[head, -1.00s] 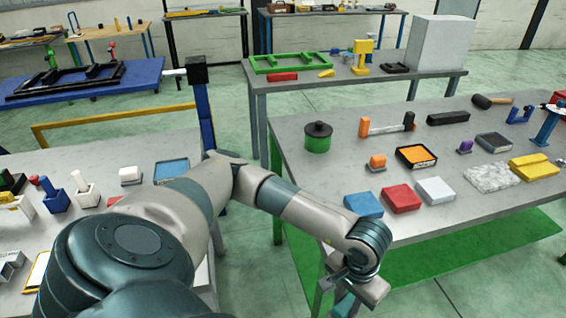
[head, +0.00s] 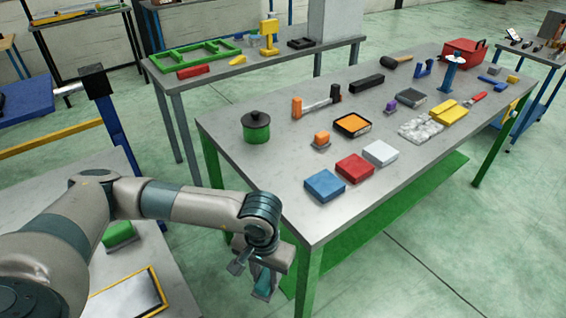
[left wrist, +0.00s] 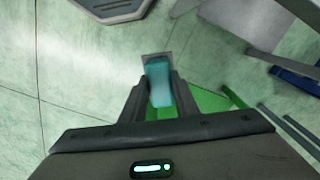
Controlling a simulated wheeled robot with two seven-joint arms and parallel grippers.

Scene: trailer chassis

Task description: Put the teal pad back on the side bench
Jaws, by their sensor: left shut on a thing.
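My left gripper (head: 258,272) hangs low off the near left corner of the grey-topped bench with green legs (head: 235,155). It is shut on the teal pad (head: 265,284), which points downward below the bench-top edge. In the left wrist view the teal pad (left wrist: 158,80) sits between the two dark fingers (left wrist: 157,98), over the green floor. A blue pad (head: 324,185), a red pad (head: 355,168) and a white pad (head: 380,152) lie in a row at the bench's near edge. I cannot tell which bench is the side bench. My right gripper is not in view.
A green lower shelf (head: 395,195) runs under the bench. Bare top shows left of the blue pad. Another table (head: 65,215) is at left.

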